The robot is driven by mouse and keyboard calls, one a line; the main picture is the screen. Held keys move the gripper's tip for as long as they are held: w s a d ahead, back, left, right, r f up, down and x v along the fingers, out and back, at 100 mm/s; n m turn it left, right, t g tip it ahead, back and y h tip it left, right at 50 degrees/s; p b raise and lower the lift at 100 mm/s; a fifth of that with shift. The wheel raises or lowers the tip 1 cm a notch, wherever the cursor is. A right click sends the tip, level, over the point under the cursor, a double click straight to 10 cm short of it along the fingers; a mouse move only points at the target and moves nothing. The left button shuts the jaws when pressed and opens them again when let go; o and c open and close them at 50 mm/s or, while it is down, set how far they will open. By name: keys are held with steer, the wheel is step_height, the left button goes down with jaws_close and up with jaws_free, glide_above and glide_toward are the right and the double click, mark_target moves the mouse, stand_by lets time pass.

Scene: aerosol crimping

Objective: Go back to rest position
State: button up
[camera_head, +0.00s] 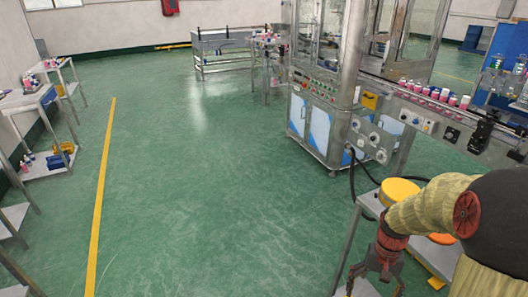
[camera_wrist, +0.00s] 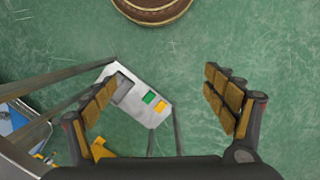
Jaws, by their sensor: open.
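My gripper (camera_wrist: 160,105) is open and empty in the wrist view, its two padded fingers spread wide apart. Between and beyond the fingers, a grey metal plate (camera_wrist: 128,110) with a green and a yellow patch shows below, with green floor around it. In the head view my gripper (camera_head: 375,284) hangs low at the lower right, pointing down beside a metal stand. Its fingertips are small and dark there.
The crimping machine (camera_head: 322,110) stands ahead, with a conveyor (camera_head: 425,105) carrying several pink-and-white cans to the right. A yellow-topped round object (camera_head: 398,188) is close to my arm. Shelves (camera_head: 40,100) line the left wall. Green floor (camera_head: 200,180) is clear in the middle.

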steer(key=s+a+r+n+t+p, duration=0.1)
steer(key=s+a+r, duration=0.3)
steer(key=r, duration=0.4)
steer(key=s+a+r+n+t, duration=0.2)
steer(key=s+a+r+t, duration=0.2)
steer(key=r, duration=0.5)
steer(key=s+a+r+n+t+p, duration=0.1)
steer(key=s+a+r, duration=0.3)
steer(key=r, duration=0.5)
steer(key=shift+s+a+r+n+t+h+p, duration=0.15)
steer(key=shift+s+a+n+t+h+p, duration=0.2)
steer(key=shift+a+t, duration=0.4)
